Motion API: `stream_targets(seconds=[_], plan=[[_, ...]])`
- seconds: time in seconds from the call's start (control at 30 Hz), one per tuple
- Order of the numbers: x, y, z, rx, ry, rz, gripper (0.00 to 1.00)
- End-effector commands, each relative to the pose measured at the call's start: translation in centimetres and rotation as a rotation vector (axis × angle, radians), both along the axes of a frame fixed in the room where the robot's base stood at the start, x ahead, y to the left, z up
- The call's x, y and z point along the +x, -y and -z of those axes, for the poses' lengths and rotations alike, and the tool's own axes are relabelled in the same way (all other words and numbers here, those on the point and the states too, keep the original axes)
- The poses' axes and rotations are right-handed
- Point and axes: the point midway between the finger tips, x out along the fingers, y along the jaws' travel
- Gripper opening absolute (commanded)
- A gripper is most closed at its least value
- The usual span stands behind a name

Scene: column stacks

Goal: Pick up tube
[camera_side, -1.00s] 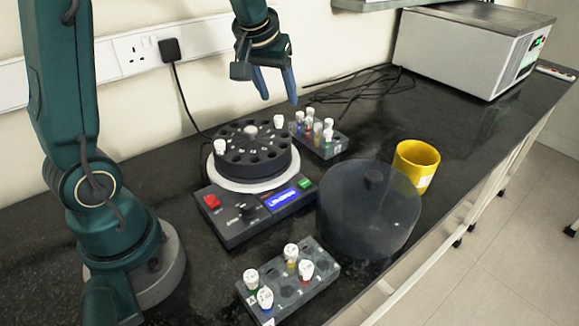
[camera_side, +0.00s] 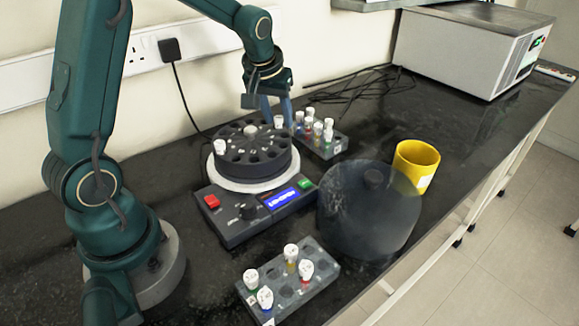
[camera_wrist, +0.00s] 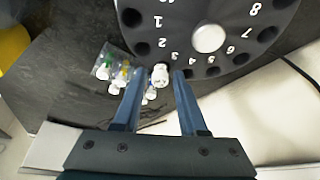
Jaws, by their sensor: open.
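A white-capped tube (camera_side: 279,121) stands in the right rim of the dark rotor (camera_side: 252,160) of the centrifuge; in the wrist view the tube (camera_wrist: 160,74) shows between the fingertips, near the slots marked 3 and 4. My gripper (camera_side: 277,107) is open, pointing down, with its fingers just above and beside this tube's cap. Another white-capped tube (camera_side: 220,146) sits at the rotor's left edge. The back rack (camera_side: 327,150) holds several tubes with white caps. The front rack (camera_side: 322,277) holds several more, plus empty holes.
The centrifuge base (camera_side: 240,226) has a lit blue display, a red and a green button. A smoky round lid (camera_side: 362,222) lies on the black bench to its right. A yellow mug (camera_side: 415,168) stands behind the lid. Black cables (camera_side: 365,88) and a grey box (camera_side: 455,50) are at the back.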

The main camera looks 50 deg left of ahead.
Motion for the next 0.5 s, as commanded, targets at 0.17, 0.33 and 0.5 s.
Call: stream_targets(seconds=[0.17, 0.33, 0.5], plan=[[0.0, 0.01, -0.02, 0.0, 0.0, 0.0, 0.0], [0.0, 0.01, -0.03, 0.0, 0.0, 0.0, 0.0], [0.0, 0.01, -0.05, 0.0, 0.0, 0.0, 0.0]])
